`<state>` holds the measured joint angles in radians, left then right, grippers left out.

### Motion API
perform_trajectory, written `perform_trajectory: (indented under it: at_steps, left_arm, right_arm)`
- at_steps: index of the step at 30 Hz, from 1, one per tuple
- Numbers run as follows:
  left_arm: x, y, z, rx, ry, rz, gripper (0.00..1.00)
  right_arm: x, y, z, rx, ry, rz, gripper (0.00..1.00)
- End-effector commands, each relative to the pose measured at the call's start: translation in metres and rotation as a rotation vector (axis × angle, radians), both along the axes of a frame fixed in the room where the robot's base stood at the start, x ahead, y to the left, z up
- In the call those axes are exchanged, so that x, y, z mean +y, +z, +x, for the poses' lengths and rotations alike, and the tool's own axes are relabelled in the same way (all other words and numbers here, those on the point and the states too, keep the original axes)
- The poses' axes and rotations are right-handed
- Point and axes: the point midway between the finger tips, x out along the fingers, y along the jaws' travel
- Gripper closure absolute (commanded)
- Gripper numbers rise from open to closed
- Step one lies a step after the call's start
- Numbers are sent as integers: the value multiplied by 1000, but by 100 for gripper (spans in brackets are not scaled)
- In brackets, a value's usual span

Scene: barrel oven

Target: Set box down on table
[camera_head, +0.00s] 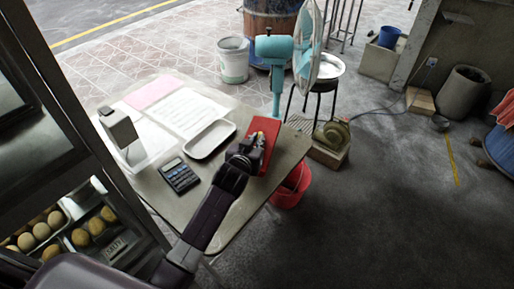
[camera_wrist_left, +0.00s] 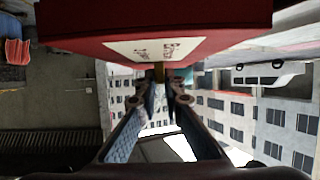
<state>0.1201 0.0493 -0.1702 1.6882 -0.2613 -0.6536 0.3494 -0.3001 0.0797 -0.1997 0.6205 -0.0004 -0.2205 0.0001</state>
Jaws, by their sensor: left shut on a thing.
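A red box (camera_head: 264,140) is over the right part of the table (camera_head: 236,222) in the head view. I cannot tell whether the box touches the table top. My right gripper is not in view.
On the table are a white tray (camera_head: 209,139), a calculator (camera_head: 179,175), papers (camera_head: 189,111) and a grey-white device (camera_head: 120,128). A teal fan (camera_head: 277,75) stands behind. A red bucket (camera_head: 291,186) is below the table's right edge. A glass cabinet with round foods (camera_head: 42,231) stands left.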

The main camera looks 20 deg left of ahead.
Motion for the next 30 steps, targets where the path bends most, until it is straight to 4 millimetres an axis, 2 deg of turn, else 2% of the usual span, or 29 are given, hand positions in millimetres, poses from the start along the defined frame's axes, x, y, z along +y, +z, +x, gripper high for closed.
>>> perform_trajectory:
  at_steps: [3,6,19,20,24,30]
  left_arm:
    - [0,-22,-1,4,1,1,100]
    - [0,-34,0,3,1,0,100]
    - [0,-41,0,1,0,0,100]
    - [0,-40,0,2,0,0,89]
    - [0,-40,0,2,0,0,75]
    - [0,-40,0,2,0,1,75]
  right_arm:
    - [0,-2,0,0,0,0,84]
    - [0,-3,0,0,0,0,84]
    - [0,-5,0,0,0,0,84]
    - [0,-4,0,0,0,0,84]
    - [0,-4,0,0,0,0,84]
    - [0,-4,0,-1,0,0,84]
